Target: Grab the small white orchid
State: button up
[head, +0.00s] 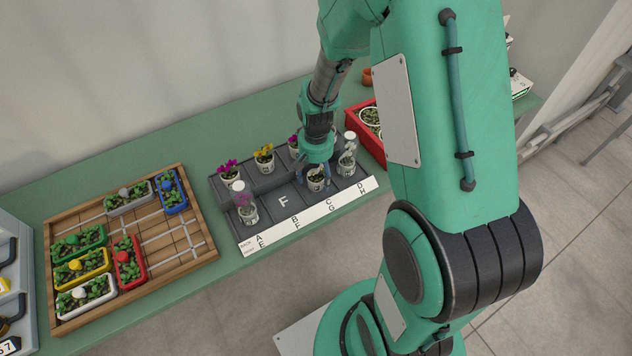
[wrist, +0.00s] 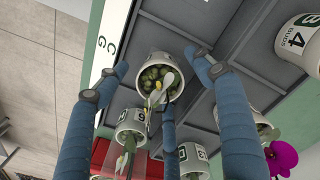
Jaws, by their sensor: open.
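A white pot (wrist: 156,95) filled with green pebbles carries a small plant with white petals and yellow bits (wrist: 164,84), seen from above in the wrist view. In the head view this pot (head: 315,184) stands at the front of the dark grey tray, in the cell above label G. My gripper (head: 317,166) points down over it. In the wrist view my gripper (wrist: 158,78) is open, its blue fingers spread around the pot and plant. I cannot tell whether any finger touches them. The arm hides part of the plant in the head view.
The tray (head: 284,203) also holds pots with magenta (head: 229,170) and yellow flowers (head: 264,154). Clear-covered pots stand at E (head: 247,213) and H (head: 346,166), the latter close beside my gripper. Cell F is empty. A wooden tray of planters (head: 200,242) lies left; a red box (head: 362,118) stands right.

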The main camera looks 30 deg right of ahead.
jog(key=shift+f, duration=1.25)
jog(key=shift+c, duration=0.5)
jog(key=c, duration=1.3)
